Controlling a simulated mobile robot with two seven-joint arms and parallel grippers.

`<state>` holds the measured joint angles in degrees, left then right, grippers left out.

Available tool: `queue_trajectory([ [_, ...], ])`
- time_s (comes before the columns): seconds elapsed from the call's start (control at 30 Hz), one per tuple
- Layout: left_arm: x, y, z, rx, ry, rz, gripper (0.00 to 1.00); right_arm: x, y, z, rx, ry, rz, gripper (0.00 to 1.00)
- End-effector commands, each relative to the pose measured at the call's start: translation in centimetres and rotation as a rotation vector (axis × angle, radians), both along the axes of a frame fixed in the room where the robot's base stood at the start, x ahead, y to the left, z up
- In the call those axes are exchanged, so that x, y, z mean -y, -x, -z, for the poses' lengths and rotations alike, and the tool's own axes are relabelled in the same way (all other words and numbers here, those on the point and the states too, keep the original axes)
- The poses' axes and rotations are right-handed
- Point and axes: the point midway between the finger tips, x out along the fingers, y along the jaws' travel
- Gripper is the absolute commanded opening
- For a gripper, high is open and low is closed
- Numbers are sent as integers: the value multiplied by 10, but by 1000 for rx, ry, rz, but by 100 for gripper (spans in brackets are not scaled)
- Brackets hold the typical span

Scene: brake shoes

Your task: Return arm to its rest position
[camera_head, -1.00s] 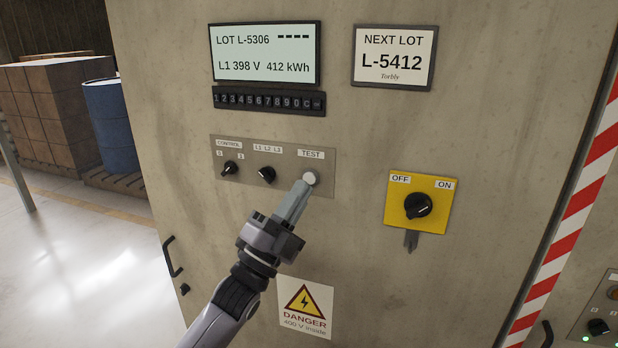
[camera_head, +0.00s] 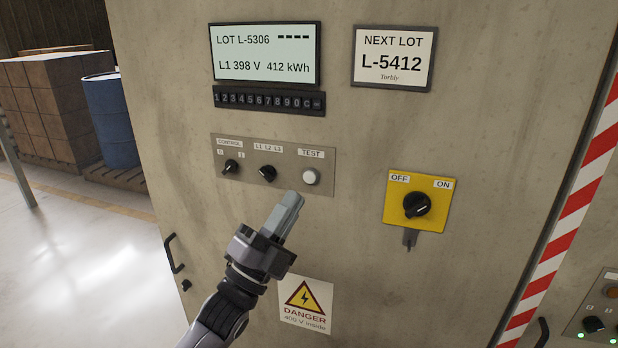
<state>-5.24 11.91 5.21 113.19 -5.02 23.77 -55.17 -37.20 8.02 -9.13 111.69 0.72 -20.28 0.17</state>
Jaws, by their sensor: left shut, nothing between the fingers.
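My left arm comes in from the bottom left, and its gripper (camera_head: 292,203) is shut and empty. The fingertips are just below the round white TEST button (camera_head: 311,177) on the grey control plate (camera_head: 323,188), apart from it in the picture. The button is in full view. My right gripper is not in view.
The cabinet front (camera_head: 460,90) fills most of the view. It bears a display (camera_head: 265,54), a key row (camera_head: 268,101), a yellow OFF/ON switch (camera_head: 416,204), a danger sign (camera_head: 305,304) and a black handle (camera_head: 172,253). Open floor (camera_head: 90,260) lies to the left.

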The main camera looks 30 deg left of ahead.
Motion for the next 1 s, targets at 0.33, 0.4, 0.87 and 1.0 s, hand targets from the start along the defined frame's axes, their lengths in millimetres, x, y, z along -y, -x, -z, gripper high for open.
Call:
queue_trajectory([
  [0.33, 1, -1, 4, -14, 8, 6, 0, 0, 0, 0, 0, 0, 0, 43],
  [0.4, 3, -2, 18, -69, 43, 28, 0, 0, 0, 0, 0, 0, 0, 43],
  [0.87, 66, 89, 296, -1090, 902, 183, 0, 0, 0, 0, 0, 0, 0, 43],
  [1.0, 83, 135, 343, -1277, 1106, 129, 0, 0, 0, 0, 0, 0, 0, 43],
])
